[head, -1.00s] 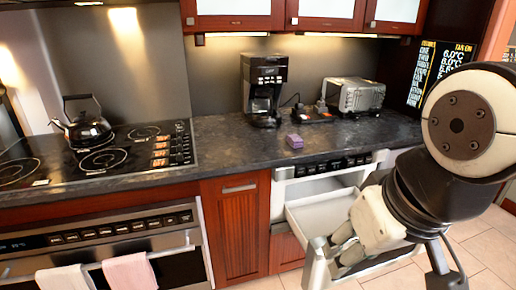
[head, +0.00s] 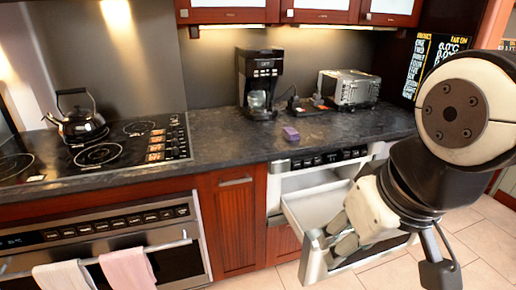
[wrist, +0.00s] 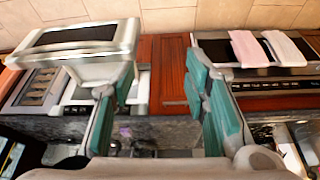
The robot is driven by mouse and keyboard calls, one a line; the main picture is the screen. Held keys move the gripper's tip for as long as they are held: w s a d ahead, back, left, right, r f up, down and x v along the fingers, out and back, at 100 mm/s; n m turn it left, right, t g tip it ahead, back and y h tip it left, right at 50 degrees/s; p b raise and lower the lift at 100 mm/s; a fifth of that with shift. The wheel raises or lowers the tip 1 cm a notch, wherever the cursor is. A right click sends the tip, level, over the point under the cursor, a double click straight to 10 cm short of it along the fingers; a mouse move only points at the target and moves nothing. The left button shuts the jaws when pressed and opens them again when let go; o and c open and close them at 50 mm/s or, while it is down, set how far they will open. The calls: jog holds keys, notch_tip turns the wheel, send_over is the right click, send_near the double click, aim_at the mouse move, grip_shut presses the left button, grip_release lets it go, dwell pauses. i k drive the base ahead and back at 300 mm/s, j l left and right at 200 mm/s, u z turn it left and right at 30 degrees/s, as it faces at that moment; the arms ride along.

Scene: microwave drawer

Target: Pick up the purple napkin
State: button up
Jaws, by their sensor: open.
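The purple napkin (head: 290,133) is a small folded block lying on the dark countertop (head: 215,145), near the front edge above the open microwave drawer. A small purple patch, likely the napkin (wrist: 125,131), shows low in the wrist view between my fingers, partly blurred. My gripper (head: 335,241) is in front of the counter, lower than its top and over the drawer's front in the head view. Its green-padded fingers (wrist: 160,95) are spread apart with nothing between them in the wrist view. The gripper is apart from the napkin.
The microwave drawer (head: 312,205) stands pulled out below the counter. A coffee maker (head: 259,82) and a toaster (head: 349,89) stand behind the napkin. A kettle (head: 81,119) sits on the stove at left. Towels (head: 128,271) hang on the oven handle. Counter around the napkin is clear.

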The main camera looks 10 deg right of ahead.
aim_at(290, 133)
jog(key=i+z, duration=0.15)
jog(key=i, duration=0.3)
jog(key=i+j+z, duration=0.15)
jog(key=i, duration=0.25)
jog(key=i+j+z, duration=0.15)
jog(key=i, duration=0.25)
jog(key=i+j+z, duration=0.15)
jog(key=i+j, duration=0.15)
jog(key=i, duration=0.1)
